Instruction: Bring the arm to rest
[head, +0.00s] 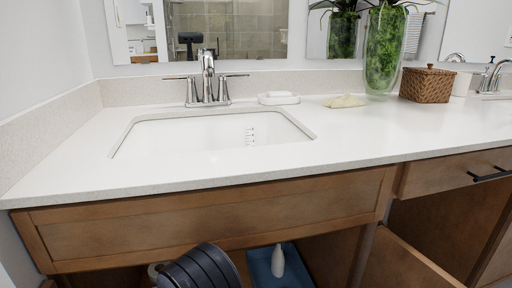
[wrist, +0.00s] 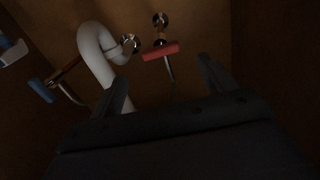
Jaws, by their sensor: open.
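My gripper (wrist: 163,88) shows in the wrist view inside the dark cabinet under the sink. Its two dark fingers stand apart with nothing between them. Ahead of it are a white curved drain pipe (wrist: 92,45), a valve with a red handle (wrist: 160,51) and a valve with a blue handle (wrist: 42,90). The left finger overlaps the lower part of the pipe in the picture; I cannot tell whether they touch. In the head view, a dark part of my arm shows at the bottom, in front of the open cabinet; the gripper itself is hidden there.
A white bottle (head: 278,261) stands on a blue mat (head: 262,272) in the cabinet. An open cabinet door (head: 405,262) is to the right. The counter (head: 350,140) above bears a sink basin (head: 210,132), a faucet (head: 207,80), a soap dish (head: 278,98), a plant vase (head: 384,50) and a woven basket (head: 427,85).

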